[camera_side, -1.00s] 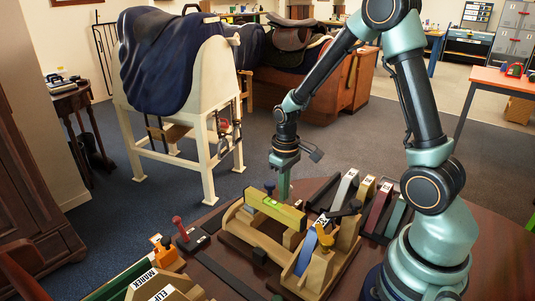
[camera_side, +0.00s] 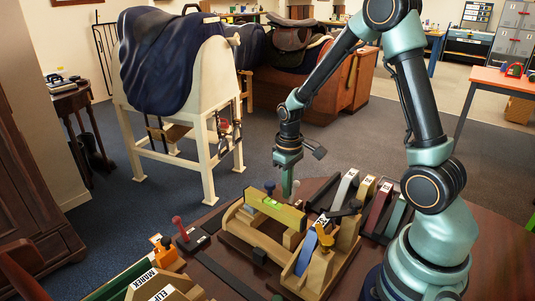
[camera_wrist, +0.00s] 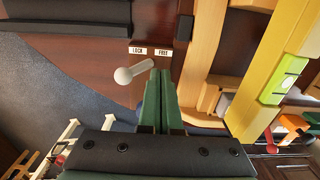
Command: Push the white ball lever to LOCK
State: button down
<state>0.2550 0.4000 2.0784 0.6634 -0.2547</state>
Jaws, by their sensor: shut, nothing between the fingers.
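The white ball lever (camera_wrist: 124,76) shows in the wrist view, its ball to the left of my fingertips and its short rod running up and right toward them. A LOCK label (camera_wrist: 138,50) and a FREE label (camera_wrist: 164,51) lie side by side on the brown surface just beyond it. My gripper (camera_wrist: 158,72) is shut and empty, its green fingertips right beside the rod; I cannot tell whether they touch. In the side view my gripper (camera_side: 287,194) points down at the far edge of the table, with a small pale knob just right of the fingers.
A wooden fitting frame (camera_side: 262,240) with a yellow level (camera_side: 276,208) stands close in front of my gripper; the level also shows in the wrist view (camera_wrist: 285,75). Labelled coloured pieces (camera_side: 378,205) stand to the right. A red-knobbed lever (camera_side: 179,226) stands to the left.

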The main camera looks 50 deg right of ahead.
jog(key=shift+a, duration=0.45)
notch_tip(320, 180, up, 7)
dwell(0.7)
jog(key=s+a+r+t, duration=0.2)
jog(key=s+a+r, duration=0.1)
jog(key=r, duration=0.3)
jog(key=s+a+r+t, duration=0.3)
jog(key=s+a+r, duration=0.1)
jog(key=a+r, duration=0.1)
jog(key=shift+a+r+t, duration=0.2)
jog(key=shift+r+t, duration=0.1)
jog(key=shift+r, duration=0.5)
